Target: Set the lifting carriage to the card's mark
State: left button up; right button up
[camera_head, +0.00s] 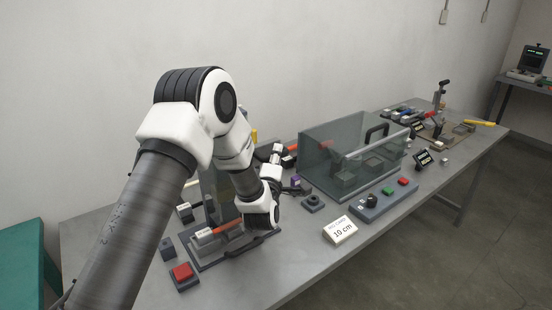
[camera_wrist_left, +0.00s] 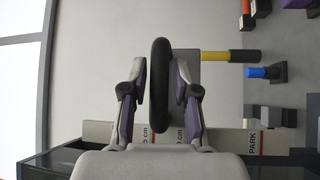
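My left gripper (camera_head: 262,215) is low over a dark-based fixture (camera_head: 205,260) at the table's near left. In the left wrist view its two fingers (camera_wrist_left: 160,95) stand either side of an upright black bar (camera_wrist_left: 161,60); I cannot tell whether they press on it. Behind, pale strips show "cm" lettering and red marks, and a label (camera_wrist_left: 253,143) reads "PARK". I cannot make out the carriage's height, as my arm hides much of the fixture. My right gripper is not in view.
A red button box (camera_head: 183,275) sits left of the fixture. A clear-walled box (camera_head: 350,160) with a black handle stands at mid-table, with a button panel (camera_head: 385,200) before it. Several small items crowd the far end. The table's front strip around the card is fairly clear.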

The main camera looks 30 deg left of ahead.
pick_arm(q)
jog(key=shift+f, duration=0.1)
jog(key=v, duration=1.1)
jog(key=shift+s+d, duration=0.15)
jog(key=shift+s, duration=0.25)
